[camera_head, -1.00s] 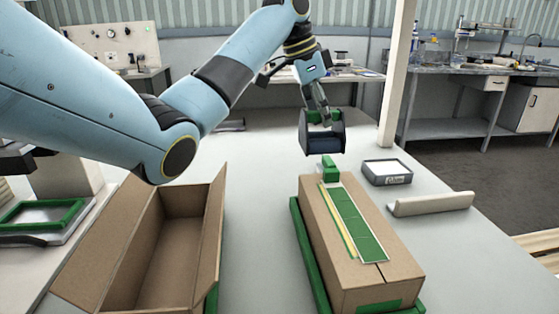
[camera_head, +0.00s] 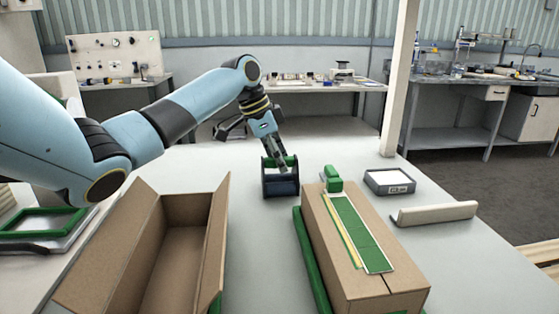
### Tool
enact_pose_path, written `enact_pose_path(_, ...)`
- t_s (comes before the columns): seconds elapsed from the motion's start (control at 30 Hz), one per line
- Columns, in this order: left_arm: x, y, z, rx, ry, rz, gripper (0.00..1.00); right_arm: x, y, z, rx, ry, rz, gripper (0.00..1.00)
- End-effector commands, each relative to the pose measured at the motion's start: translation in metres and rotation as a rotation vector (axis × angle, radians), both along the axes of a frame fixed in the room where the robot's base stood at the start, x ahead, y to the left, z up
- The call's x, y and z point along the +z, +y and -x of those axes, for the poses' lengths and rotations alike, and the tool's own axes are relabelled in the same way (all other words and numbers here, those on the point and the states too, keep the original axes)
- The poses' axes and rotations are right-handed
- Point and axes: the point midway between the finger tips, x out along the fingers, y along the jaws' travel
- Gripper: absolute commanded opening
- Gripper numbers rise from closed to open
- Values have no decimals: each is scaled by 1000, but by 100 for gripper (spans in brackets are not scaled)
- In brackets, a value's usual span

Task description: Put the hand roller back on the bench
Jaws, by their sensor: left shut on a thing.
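The hand roller (camera_head: 281,187) is a dark blue frame with a green grip across its top. It is upright over the bench (camera_head: 255,235), between the open carton and the closed box. My left gripper (camera_head: 279,165) is shut on its green grip from above. The roller's lower edge is at or very near the bench top; I cannot tell whether it touches. The fingertips are partly hidden by the roller frame. My right gripper is not in view.
An open empty carton (camera_head: 220,235) stands at left. A closed box (camera_head: 318,225) with a green strip and a small green block (camera_head: 333,185) stands at right. A grey tray (camera_head: 389,182) and a cream bar (camera_head: 436,213) lie further right. Bench around the roller is clear.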

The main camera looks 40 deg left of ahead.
Motion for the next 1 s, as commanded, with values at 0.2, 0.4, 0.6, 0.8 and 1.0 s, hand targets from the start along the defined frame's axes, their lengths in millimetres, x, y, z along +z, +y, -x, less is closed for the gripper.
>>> enact_pose_path(0.2, -1, 0, 0, 0, -1, 1, 0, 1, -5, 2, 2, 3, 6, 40)
enact_pose_path(0.4, -9, 0, 0, 1, 3, 1, 0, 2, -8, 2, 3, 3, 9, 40)
enact_pose_path(0.6, -15, 0, 2, 1, 7, 2, 0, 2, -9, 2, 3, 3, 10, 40)
enact_pose_path(0.8, -14, 0, 2, 0, 7, 1, 44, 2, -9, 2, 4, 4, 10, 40)
enact_pose_path(1.0, -13, 0, 1, 0, 4, 0, 44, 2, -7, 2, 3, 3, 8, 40)
